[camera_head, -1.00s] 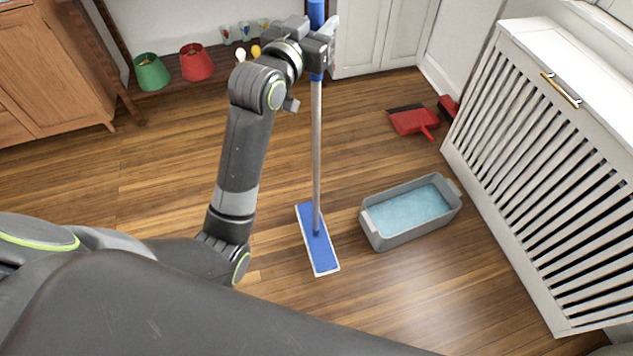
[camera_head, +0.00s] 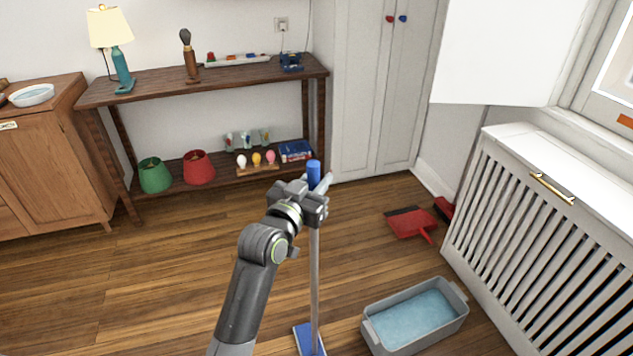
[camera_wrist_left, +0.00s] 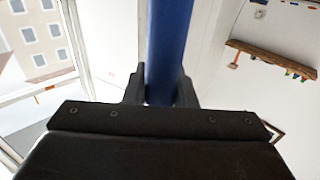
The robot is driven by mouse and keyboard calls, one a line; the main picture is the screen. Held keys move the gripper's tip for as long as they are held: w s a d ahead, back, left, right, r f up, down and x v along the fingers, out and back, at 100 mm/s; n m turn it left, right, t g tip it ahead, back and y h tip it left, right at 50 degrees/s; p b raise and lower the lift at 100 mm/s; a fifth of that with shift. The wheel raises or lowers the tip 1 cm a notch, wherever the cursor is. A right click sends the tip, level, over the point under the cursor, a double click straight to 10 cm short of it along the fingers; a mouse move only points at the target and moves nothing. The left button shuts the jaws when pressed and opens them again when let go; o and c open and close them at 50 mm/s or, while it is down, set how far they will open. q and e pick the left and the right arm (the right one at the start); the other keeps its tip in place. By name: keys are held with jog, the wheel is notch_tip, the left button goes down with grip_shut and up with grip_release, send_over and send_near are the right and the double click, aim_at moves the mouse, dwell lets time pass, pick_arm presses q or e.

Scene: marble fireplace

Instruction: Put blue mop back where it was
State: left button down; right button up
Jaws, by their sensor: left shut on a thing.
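The blue mop (camera_head: 314,270) stands upright with a grey pole, a blue grip at its top and a flat blue head (camera_head: 308,338) on the wooden floor, partly cut off by the frame's lower edge. My left gripper (camera_head: 316,200) is shut on the pole just below its top, at the blue grip. In the left wrist view the blue grip (camera_wrist_left: 168,50) runs between the two fingers. My right gripper is in neither view.
A grey tub of water (camera_head: 372,338) stands right of the mop head. A red dustpan (camera_head: 412,224) lies near the white radiator cover (camera_head: 530,240). A wooden console table (camera_head: 210,76) and tall white cabinet (camera_head: 375,100) stand behind. Floor left of the mop is clear.

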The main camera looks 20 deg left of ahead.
pick_arm(q)
jog(key=c, duration=1.6)
grip_release()
jog(key=shift+f, duration=0.1)
jog(key=o, duration=0.4)
jog(key=shift+s, duration=0.1)
jog(key=shift+s, duration=0.35)
jog(key=s, duration=0.3)
jog(key=s+a, duration=0.1)
jog(key=s, duration=0.3)
jog(key=s+a, duration=0.1)
jog(key=s, duration=0.3)
jog(key=shift+a+b, duration=0.15)
jog(key=shift+b, duration=0.15)
jog(key=shift+f, duration=0.1)
